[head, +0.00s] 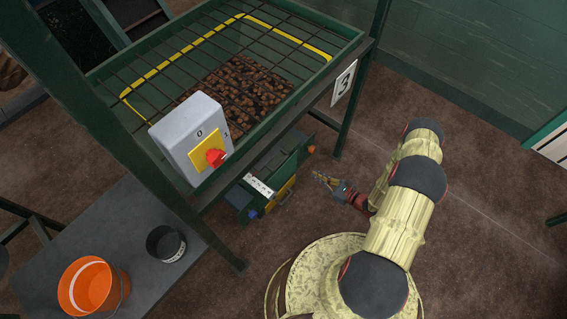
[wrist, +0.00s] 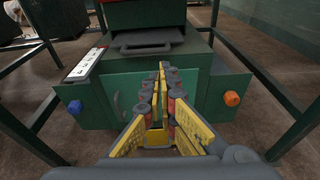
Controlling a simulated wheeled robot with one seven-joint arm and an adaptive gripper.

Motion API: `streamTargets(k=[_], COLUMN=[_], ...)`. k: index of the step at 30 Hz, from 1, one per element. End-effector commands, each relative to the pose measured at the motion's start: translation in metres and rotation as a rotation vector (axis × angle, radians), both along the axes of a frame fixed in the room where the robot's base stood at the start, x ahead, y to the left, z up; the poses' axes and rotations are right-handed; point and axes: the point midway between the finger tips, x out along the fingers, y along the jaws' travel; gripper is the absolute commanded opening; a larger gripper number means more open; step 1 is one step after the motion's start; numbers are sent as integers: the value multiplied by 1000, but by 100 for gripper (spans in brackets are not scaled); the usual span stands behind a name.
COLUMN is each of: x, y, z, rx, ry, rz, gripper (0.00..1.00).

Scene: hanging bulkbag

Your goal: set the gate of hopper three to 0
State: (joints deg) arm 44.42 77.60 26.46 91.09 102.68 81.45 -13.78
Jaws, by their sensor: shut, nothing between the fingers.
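Hopper three (head: 140,105) is a green frame with a number 3 sign (head: 344,83), a bar grid and brown lumps inside. Beneath it is a green outlet box, also in the wrist view (wrist: 120,82). A grey slide plate with a handle-like front (wrist: 148,41), seemingly the gate, sticks out of its top. A white scale strip (wrist: 85,64) lies left of the plate, also in the head view (head: 258,186); its marks are too small to read. My gripper (head: 318,175) is shut and empty, its fingertips (wrist: 164,67) before the box, below the plate; contact is unclear.
A blue knob (wrist: 75,107) and an orange knob (wrist: 232,98) flank the box. A grey switch box (head: 192,135) with a red knob hangs on the hopper's front. An orange bucket (head: 92,287) and dark pot (head: 165,244) stand lower left. Green legs border the box.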

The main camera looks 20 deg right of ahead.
Motion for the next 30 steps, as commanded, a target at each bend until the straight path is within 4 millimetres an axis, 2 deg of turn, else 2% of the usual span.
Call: streamTargets(k=[8,21,30], x=[17,81,107], y=[15,63,81], z=[-4,-20,-26], rx=[-16,-16,-16], ry=[-19,-19,-18], rz=[14,17,13], gripper=[0,0,0])
